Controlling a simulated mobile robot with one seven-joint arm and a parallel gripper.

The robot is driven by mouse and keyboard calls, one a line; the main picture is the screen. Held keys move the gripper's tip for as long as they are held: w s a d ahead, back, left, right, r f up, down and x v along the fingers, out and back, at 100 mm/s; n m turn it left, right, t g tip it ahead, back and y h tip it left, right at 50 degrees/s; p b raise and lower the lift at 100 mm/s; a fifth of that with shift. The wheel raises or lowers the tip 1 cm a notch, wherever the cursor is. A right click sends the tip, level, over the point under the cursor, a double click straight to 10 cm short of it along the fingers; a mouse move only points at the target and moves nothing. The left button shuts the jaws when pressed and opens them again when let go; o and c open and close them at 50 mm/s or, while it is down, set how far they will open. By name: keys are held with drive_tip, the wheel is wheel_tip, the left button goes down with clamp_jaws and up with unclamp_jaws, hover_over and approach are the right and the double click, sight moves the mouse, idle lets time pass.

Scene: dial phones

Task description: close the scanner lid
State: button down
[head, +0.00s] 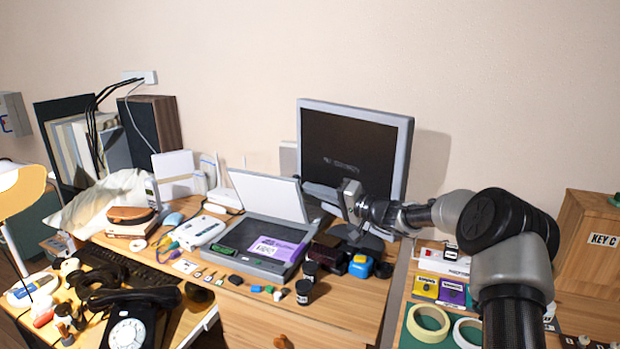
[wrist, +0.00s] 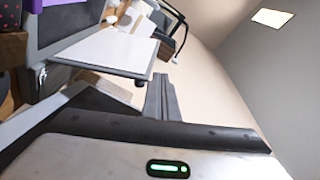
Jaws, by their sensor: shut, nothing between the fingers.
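The scanner (head: 228,263) sits on the wooden desk with its lid (head: 268,196) raised, tilted back, white inner face showing. A purple card (head: 274,249) lies on its bed. In the wrist view the white lid (wrist: 108,50) is at upper left, with part of the scanner body beside it. My gripper (head: 349,196) is shut and empty. It is to the right of the raised lid, in front of the monitor, and looks apart from the lid. In the wrist view its closed fingers (wrist: 161,98) point up past the lid's edge.
A monitor (head: 352,150) stands just behind my gripper. Small jars (head: 304,291), a blue tape dispenser (head: 360,266) and dark boxes crowd the scanner's right side. A white router (head: 224,198) stands left of the lid. A black dial phone (head: 130,320) is at front left.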

drive_tip(key=w+d+f+m+t, duration=0.2)
drive_tip(key=w+d+t, duration=0.1)
drive_tip(key=w+d, duration=0.15)
drive_tip(key=x, duration=0.9)
drive_tip(key=shift+w+f+h, duration=0.25)
drive_tip(key=shift+f+h, duration=0.1)
drive_tip(key=shift+h, duration=0.05)
drive_tip(key=shift+b, duration=0.35)
